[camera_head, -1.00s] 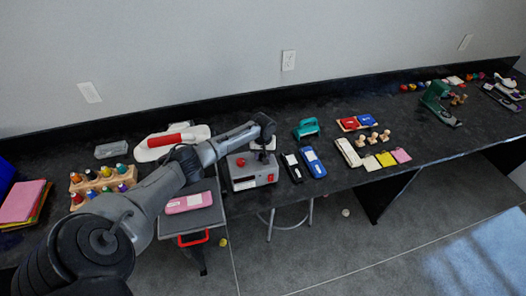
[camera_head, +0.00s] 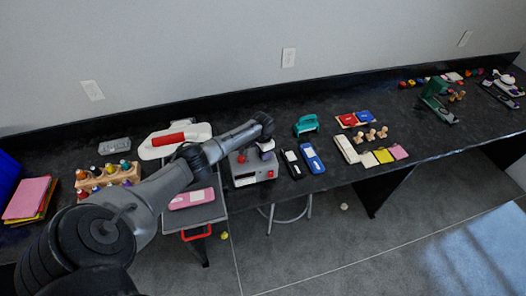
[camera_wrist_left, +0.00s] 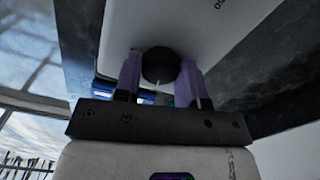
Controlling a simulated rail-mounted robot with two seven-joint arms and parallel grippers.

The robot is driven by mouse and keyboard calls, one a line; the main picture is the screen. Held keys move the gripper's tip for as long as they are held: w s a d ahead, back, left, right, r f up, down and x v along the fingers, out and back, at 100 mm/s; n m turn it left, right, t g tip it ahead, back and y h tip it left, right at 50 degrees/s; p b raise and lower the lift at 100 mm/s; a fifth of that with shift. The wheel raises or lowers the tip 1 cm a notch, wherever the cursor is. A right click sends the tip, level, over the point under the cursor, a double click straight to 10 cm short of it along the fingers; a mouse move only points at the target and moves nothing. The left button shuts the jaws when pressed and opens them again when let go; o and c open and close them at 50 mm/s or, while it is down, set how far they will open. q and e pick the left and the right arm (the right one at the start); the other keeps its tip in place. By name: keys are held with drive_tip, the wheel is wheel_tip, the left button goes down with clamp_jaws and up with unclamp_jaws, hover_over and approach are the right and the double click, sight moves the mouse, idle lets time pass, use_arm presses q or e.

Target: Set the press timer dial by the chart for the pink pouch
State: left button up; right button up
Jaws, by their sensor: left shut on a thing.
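The grey timer box (camera_head: 243,170) stands near the front edge of the black counter, with a red button on top and a pale label on its front. My left gripper (camera_wrist_left: 160,80) has its two purple fingers on either side of the round black dial (camera_wrist_left: 160,66), shut on it. The dial has a white pointer mark, and part of an upside-down number shows on the pale panel. In the head view my left gripper (camera_head: 266,147) is at the box's right side and hides the dial. The pink pouch (camera_head: 191,199) lies on the grey press plate (camera_head: 207,213). I cannot make out a chart.
A wooden rack of bottles (camera_head: 107,176) and a white board with a red bar (camera_head: 176,139) are at left.

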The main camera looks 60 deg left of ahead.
use_arm(q)
drive_tip(key=m, duration=0.5)
drive_tip(key=shift+m, duration=0.4)
drive_tip(key=m, duration=0.4)
drive_tip(key=shift+b, duration=0.4)
drive_tip(key=m, duration=0.4)
drive_tip(key=shift+b, duration=0.4)
drive_tip(key=m, duration=0.3)
drive_tip(key=shift+m+b, duration=0.3)
drive_tip(key=shift+b, duration=0.1)
drive_tip(key=shift+m+b, duration=0.45)
drive_tip(key=shift+m, duration=1.55)
drive_tip(key=o, duration=0.9)
